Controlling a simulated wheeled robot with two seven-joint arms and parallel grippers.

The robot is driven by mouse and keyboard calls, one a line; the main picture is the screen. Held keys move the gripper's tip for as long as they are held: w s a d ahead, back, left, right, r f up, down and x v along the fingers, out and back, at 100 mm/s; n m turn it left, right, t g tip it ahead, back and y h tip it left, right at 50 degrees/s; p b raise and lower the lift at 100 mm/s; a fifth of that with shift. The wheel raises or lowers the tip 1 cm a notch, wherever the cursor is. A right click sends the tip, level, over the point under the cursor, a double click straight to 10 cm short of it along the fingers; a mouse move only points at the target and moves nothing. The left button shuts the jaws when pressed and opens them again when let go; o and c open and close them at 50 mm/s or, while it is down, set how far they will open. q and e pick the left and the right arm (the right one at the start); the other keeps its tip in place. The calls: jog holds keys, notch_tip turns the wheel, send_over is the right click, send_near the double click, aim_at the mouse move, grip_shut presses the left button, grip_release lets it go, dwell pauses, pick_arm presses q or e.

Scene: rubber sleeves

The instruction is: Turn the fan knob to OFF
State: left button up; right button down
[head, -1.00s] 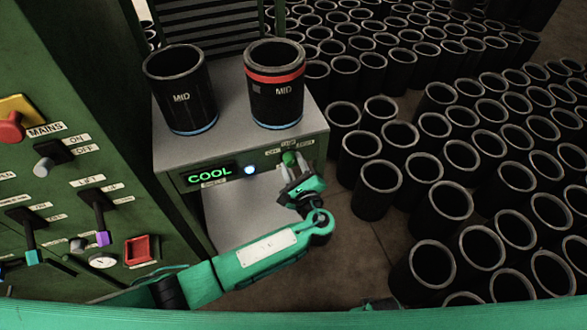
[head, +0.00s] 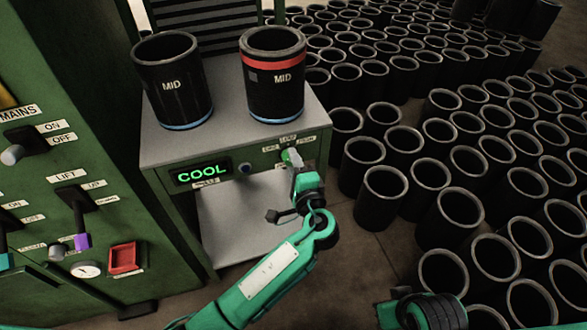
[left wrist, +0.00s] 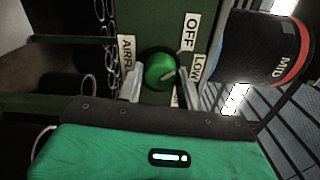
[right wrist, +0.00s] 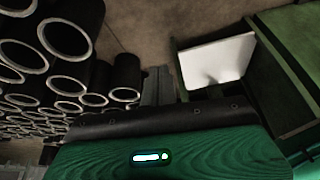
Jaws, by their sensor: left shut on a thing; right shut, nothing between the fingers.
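The green fan knob (head: 291,156) is on the front panel of the grey-topped cabinet, right of the green COOL display (head: 203,172). My left gripper (head: 293,164) reaches it from the front and is shut on it. In the left wrist view the round green knob (left wrist: 160,69) sits between the two fingers. An OFF label (left wrist: 190,32) and a LOW label (left wrist: 199,68) stand beside it. I cannot tell exactly which label its pale mark points to. My right gripper (right wrist: 157,86) is shut and empty, away from the knob.
Two black MID sleeves, one plain (head: 172,85) and one red-banded (head: 273,85), stand on the cabinet top (head: 222,120). Many black sleeves (head: 450,215) crowd the floor at right. A green control panel (head: 60,190) with levers stands at left. Bare floor shows in front.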

pick_arm(q)
jog(key=shift+f+n+b, duration=0.1)
jog(key=shift+n+b, duration=0.5)
jog(key=shift+n, duration=0.1)
pick_arm(e)
jog(key=shift+w+a+f+t+y, duration=0.25)
jog(key=shift+w+a+t, duration=0.25)
jog(key=shift+w+a, duration=0.15)
jog(key=shift+w+a+f+t+y, duration=0.25)
jog(key=shift+w+a+t, duration=0.25)
jog(key=shift+a, duration=0.15)
pick_arm(q)
jog(key=o, duration=1)
jog(key=shift+s, duration=0.1)
jog(key=v, duration=1.3)
jog(key=shift+s+d, duration=0.1)
jog(key=shift+s, duration=0.25)
pick_arm(e)
jog(key=shift+s+d+r, duration=0.2)
jog(key=shift+f, duration=0.1)
